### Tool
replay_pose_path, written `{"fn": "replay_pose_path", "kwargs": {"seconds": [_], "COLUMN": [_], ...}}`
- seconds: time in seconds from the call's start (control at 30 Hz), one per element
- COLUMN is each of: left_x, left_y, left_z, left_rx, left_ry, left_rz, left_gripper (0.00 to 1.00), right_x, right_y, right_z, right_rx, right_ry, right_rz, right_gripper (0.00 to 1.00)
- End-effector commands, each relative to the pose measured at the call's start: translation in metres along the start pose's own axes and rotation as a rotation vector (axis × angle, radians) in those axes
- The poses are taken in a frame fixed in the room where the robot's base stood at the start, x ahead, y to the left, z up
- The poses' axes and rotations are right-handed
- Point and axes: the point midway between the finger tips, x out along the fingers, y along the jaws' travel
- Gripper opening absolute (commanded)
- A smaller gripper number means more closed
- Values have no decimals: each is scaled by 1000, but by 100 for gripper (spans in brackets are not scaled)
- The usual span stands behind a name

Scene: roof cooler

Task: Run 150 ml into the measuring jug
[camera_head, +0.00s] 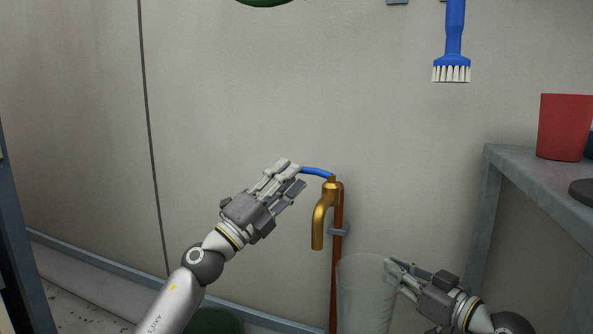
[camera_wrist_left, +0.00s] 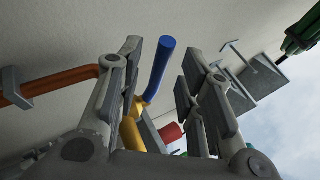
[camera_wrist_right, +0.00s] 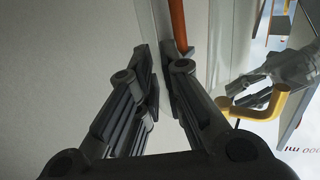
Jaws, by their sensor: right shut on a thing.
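The brass tap (camera_head: 325,205) stands on a copper pipe (camera_head: 335,275) at the wall, with a blue lever (camera_head: 318,171) pointing left. My left gripper (camera_head: 293,174) is open at the lever's free end. In the left wrist view the blue lever (camera_wrist_left: 160,68) shows between the spread fingers; contact cannot be told. The clear measuring jug (camera_head: 362,292) is upright, its rim below and to the right of the spout in the picture. My right gripper (camera_head: 393,270) is shut on the jug's right side. No water stream shows; the jug's fill level cannot be read.
A grey shelf (camera_head: 520,163) on the right holds a red cup (camera_head: 564,127) and a dark item partly cut off. A blue brush (camera_head: 453,45) hangs on the wall. A dark green round thing (camera_head: 214,321) is low at the bottom. The wall left of the tap is clear.

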Motion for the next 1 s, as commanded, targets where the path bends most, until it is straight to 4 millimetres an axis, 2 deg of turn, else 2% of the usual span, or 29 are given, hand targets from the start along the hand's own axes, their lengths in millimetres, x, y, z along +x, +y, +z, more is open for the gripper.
{"fn": "replay_pose_path", "kwargs": {"seconds": [0.03,0.2,0.57,0.83,1.0], "left_x": [9,26,32,31,31], "left_y": [-1,0,0,0,0], "left_z": [0,0,0,0,0], "left_rx": [-1,0,1,0,0], "left_ry": [0,1,1,1,1], "left_rz": [-2,-1,0,0,0], "left_gripper": [35,35,35,2,0], "right_x": [0,0,0,0,0], "right_y": [0,0,0,0,0], "right_z": [-1,-1,-1,-1,-1], "right_rx": [0,1,1,1,1], "right_ry": [2,2,2,2,2], "right_rz": [0,0,0,0,0], "right_gripper": [0,0,0,0,0]}}
